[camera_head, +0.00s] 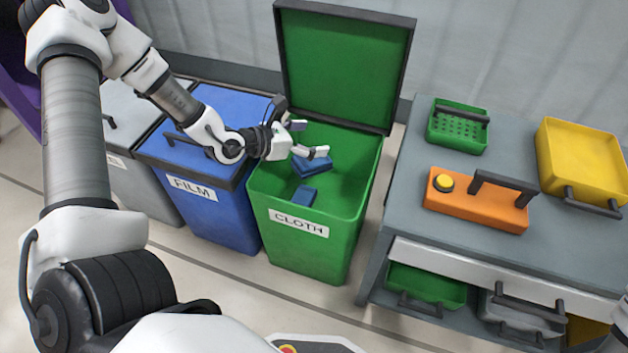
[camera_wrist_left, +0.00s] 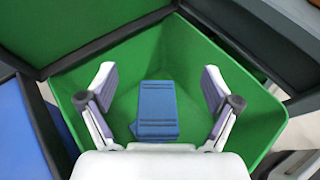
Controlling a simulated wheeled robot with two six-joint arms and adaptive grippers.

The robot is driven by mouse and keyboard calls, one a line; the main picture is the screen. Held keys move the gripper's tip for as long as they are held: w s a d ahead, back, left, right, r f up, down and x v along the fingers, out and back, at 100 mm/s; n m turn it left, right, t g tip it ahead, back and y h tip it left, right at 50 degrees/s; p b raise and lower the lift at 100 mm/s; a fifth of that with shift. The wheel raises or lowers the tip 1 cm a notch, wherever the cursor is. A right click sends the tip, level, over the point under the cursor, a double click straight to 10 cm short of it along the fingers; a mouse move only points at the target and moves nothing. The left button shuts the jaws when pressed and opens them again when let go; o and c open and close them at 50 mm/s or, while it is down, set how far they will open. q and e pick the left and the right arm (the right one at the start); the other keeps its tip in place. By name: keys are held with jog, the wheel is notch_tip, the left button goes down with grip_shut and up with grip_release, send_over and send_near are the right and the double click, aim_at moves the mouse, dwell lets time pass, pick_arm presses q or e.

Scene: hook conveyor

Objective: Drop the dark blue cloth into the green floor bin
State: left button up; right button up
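The green floor bin (camera_head: 262,215), labelled CLOTH, stands with its lid up. My left gripper (camera_head: 310,139) is over its opening with the fingers spread apart. A dark blue folded cloth (camera_head: 314,167) shows just below the fingers in the head view. A second dark blue piece (camera_head: 303,197) shows lower, inside the bin. In the left wrist view a blue cloth (camera_wrist_left: 157,100) lies between the open fingers, clear of both, overlapping another blue piece (camera_wrist_left: 155,135). I cannot tell whether the upper cloth rests on anything. My right gripper is out of view.
A blue FILM bin (camera_head: 215,215) and a grey bin (camera_head: 140,185) stand closed to the left. A grey bench (camera_head: 400,205) on the right holds a green perforated tray (camera_head: 440,142), an orange box with a yellow button (camera_head: 475,208) and a yellow tray (camera_head: 585,155). The raised lid (camera_head: 345,65) stands behind the gripper.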

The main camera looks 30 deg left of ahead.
pick_arm(q)
notch_tip(320, 180, up, 10)
dwell(0.6)
dwell(0.4)
